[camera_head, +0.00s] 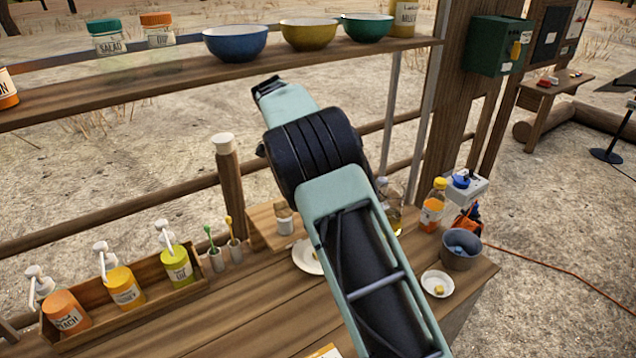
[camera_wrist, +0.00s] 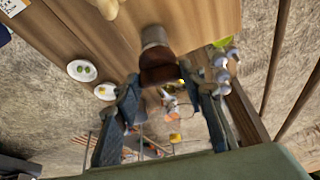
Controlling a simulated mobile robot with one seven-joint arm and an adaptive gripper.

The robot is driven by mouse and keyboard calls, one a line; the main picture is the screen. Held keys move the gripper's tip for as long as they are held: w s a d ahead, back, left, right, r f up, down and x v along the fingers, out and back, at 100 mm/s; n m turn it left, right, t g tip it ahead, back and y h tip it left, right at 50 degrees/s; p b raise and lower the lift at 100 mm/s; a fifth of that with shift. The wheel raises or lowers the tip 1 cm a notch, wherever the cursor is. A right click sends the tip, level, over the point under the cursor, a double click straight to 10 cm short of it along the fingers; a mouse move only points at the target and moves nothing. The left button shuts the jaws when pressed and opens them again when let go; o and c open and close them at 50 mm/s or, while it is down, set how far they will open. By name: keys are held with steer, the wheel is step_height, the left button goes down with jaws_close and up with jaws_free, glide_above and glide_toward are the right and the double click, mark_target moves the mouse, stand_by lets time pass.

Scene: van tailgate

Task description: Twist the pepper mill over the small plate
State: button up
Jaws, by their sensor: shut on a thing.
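The pepper mill (camera_wrist: 157,62), with a dark brown part and a paler grey end, is between the fingers of my gripper (camera_wrist: 160,78) in the wrist view. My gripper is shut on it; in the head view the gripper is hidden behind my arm. Two small white plates show in the wrist view: one with green bits (camera_wrist: 73,73) and one with a yellow bit (camera_wrist: 98,94). The mill appears apart from both. In the head view one plate (camera_head: 304,262) is partly covered by my arm, and another (camera_head: 428,291) holds a yellow bit.
A wooden box (camera_head: 150,319) of pump bottles stands at left on the counter (camera_head: 245,318). A grey bowl (camera_head: 461,258), an orange-labelled bottle (camera_head: 433,208) and other bottles stand at right. A shelf (camera_head: 180,80) with bowls and jars runs above the counter.

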steer(key=o, duration=1.2)
steer(key=shift+c, duration=0.2)
steer(key=shift+b, duration=0.3)
